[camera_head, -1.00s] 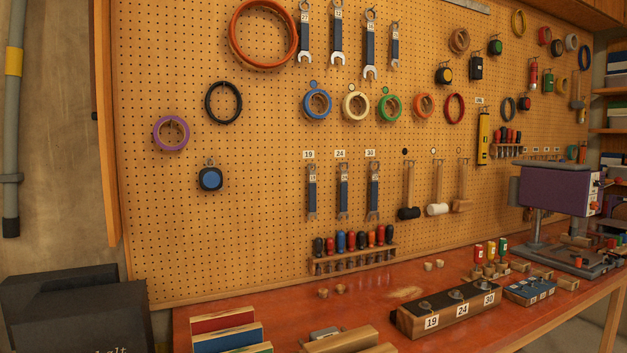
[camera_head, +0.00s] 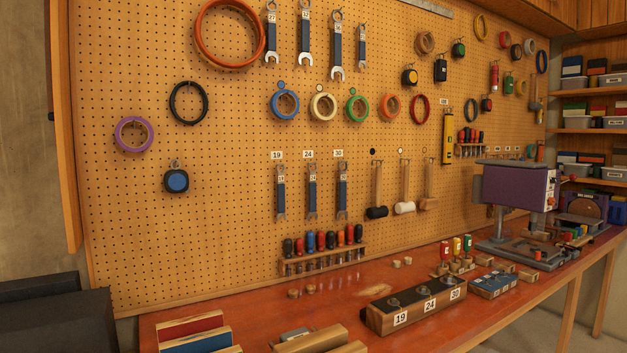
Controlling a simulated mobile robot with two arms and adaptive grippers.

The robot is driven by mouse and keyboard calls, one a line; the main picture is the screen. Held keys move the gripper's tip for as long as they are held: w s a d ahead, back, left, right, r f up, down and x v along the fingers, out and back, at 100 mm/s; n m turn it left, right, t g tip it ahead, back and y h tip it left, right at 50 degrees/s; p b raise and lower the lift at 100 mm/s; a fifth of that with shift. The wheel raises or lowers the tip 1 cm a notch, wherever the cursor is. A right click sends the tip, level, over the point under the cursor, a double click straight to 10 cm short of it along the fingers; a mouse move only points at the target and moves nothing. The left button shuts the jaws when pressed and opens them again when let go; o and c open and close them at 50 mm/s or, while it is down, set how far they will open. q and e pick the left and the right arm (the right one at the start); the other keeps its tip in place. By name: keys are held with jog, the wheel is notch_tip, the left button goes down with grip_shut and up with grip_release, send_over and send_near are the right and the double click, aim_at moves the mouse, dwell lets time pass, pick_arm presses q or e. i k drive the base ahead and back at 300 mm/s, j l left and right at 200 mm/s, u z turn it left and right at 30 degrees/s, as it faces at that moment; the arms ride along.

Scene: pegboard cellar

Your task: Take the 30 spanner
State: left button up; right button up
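The 30 spanner (camera_head: 342,192) hangs upright on the pegboard under a white label reading 30 (camera_head: 339,154). It has a dark blue handle and a grey open end pointing down. To its left hang the 24 spanner (camera_head: 312,192) and the 19 spanner (camera_head: 281,193) under their own labels. A wooden block (camera_head: 378,322) with a dark top stands on the bench, marked 19, 24 and 30, with a metal piece above each number. Neither of my grippers shows in the view.
The red bench (camera_head: 262,315) runs below the pegboard. A screwdriver rack (camera_head: 322,262) sits below the spanners and mallets (camera_head: 404,207) hang to their right. More spanners (camera_head: 305,40) hang higher up. A purple machine (camera_head: 517,187) stands at the right.

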aim_at(342, 205)
jog(key=i+l+z, duration=0.15)
jog(key=i+l, duration=0.35)
jog(key=i+l+z, duration=0.1)
jog(key=i+l, duration=0.3)
jog(key=i, duration=0.2)
